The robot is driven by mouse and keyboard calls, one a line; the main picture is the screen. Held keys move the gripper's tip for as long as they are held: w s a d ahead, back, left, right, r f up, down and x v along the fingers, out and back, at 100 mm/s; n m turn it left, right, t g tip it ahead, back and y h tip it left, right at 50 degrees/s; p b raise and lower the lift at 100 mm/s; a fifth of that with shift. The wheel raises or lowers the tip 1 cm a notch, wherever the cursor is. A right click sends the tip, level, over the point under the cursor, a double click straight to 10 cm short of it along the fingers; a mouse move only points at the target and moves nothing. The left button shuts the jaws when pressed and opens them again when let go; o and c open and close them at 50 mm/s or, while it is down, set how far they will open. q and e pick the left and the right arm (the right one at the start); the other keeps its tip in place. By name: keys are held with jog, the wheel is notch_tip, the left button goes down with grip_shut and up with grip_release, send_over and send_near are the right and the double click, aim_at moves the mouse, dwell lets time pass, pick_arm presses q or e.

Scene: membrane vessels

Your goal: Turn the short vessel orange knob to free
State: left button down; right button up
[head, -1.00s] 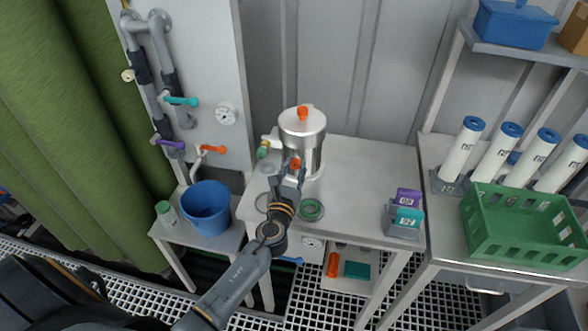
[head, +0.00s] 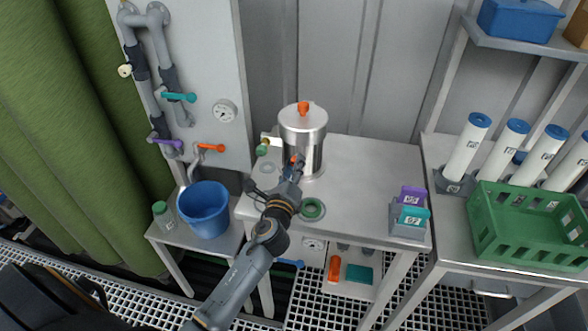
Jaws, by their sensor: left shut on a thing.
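The short steel vessel (head: 312,139) stands upright on the white table. An orange knob (head: 304,107) sits on its lid. A second, small orange knob (head: 293,159) is low on its front, mostly hidden by my left gripper. My left gripper (head: 298,163) reaches from below to the vessel's front, and its fingers are shut on this front orange knob. The knob's exact angle is hard to see. My right gripper is not in view.
A green-capped fitting (head: 262,150) is just left of the vessel. A green ring (head: 312,209) lies in front. Purple and teal boxes (head: 411,206) stand at the table's right. A blue bucket (head: 204,209) is at left, a green crate (head: 526,226) at right. The table right of the vessel is clear.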

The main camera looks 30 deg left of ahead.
pick_arm(q)
jog(key=n+b, duration=0.1)
jog(key=n, duration=0.2)
jog(key=shift+f+n, duration=0.1)
jog(key=shift+n, duration=0.2)
jog(key=shift+n+b, duration=0.35)
jog(key=shift+n, duration=1.15)
jog(key=c, duration=1.1)
grip_release()
jog(key=shift+o, duration=0.2)
jog(key=v, duration=1.2)
